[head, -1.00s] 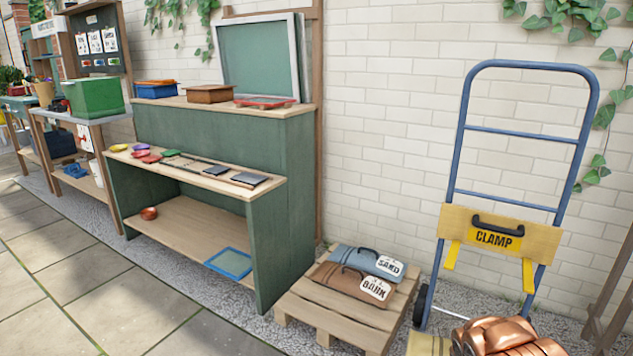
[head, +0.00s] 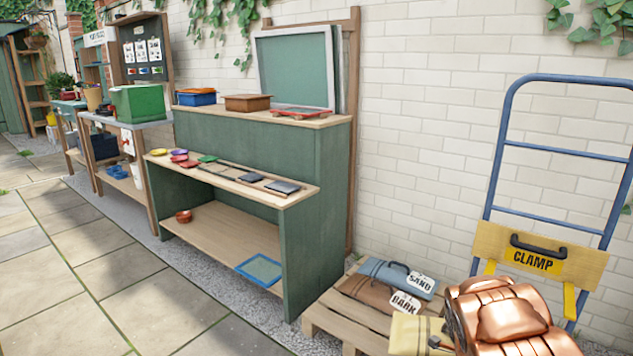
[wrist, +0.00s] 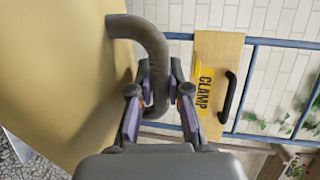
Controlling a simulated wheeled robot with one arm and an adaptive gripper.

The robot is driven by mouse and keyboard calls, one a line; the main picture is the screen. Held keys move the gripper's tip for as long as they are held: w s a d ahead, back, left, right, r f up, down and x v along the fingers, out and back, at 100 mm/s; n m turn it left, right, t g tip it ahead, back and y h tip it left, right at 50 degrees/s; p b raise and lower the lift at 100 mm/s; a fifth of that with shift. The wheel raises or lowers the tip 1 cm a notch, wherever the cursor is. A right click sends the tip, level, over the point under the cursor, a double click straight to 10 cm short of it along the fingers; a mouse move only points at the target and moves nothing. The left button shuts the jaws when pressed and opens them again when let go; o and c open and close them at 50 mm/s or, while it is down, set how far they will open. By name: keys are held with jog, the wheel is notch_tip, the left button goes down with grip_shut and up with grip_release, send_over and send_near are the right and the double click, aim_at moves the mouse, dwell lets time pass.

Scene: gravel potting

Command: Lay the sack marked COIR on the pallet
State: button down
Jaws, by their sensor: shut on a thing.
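A pale yellow sack (head: 412,335) hangs from my gripper, partly hidden by my copper arm and cut by the frame's lower edge in the head view. In the wrist view the sack (wrist: 60,70) fills the left side, and my gripper (wrist: 160,95) is shut on its dark curved handle (wrist: 148,35). No marking shows on the sack, so I cannot read whether it says COIR. The wooden pallet (head: 330,322) stands on the gravel by the wall. In the head view the held sack overlaps the pallet's front right part; its height above it is unclear.
A brown BARK sack (head: 366,291) and a blue-grey SAND sack (head: 384,273) lie side by side on the pallet's back part. A green potting bench (head: 305,250) stands close left. A blue hand truck (head: 497,165) with a CLAMP board (head: 490,240) is on the right.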

jog(key=w+a+r+n+y, duration=0.1)
jog(key=w+a+r, duration=0.3)
jog(key=a+r, duration=0.7)
jog(key=w+a+r+n+y, duration=0.2)
jog(key=w+a+r, duration=0.3)
jog(key=a+r, duration=0.7)
notch_tip(320, 180, up, 2)
jog(key=shift+r+t+y, duration=0.15)
jog(key=shift+t+y, duration=0.15)
jog(key=shift+y, duration=0.4)
